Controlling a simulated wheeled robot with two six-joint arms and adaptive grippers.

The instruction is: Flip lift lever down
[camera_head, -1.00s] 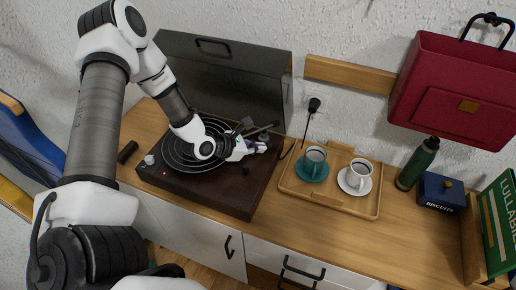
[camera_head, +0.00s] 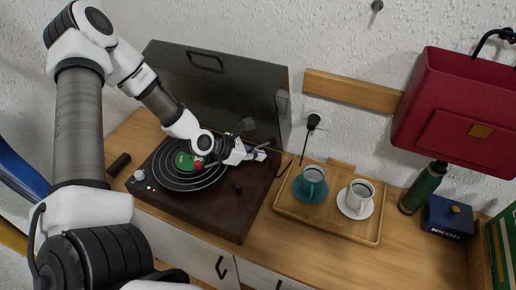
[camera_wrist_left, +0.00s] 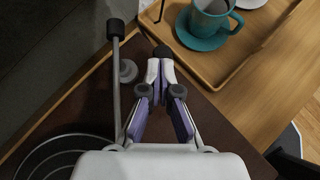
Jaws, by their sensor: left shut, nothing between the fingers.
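The dark brown record player (camera_head: 215,212) stands on the wooden top with its grey lid (camera_head: 215,85) raised. A black record (camera_head: 185,182) with a green label lies on it. My left gripper (camera_head: 263,154) is over the player's right side, shut and empty. In the left wrist view its fingertips (camera_wrist_left: 163,52) meet above the brown deck. A thin metal rod with a black end (camera_wrist_left: 115,70), apparently the tonearm, runs left of the fingers, beside a round grey post (camera_wrist_left: 128,71). I cannot make out the lift lever; the gripper may hide it. My right gripper is not in view.
A wooden tray (camera_head: 335,228) with a teal cup (camera_head: 313,180) and a white cup (camera_head: 358,193) stands right of the player. A green bottle (camera_head: 424,187) and blue biscuit box (camera_head: 448,216) are farther right. A plugged cable (camera_head: 306,140) hangs behind.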

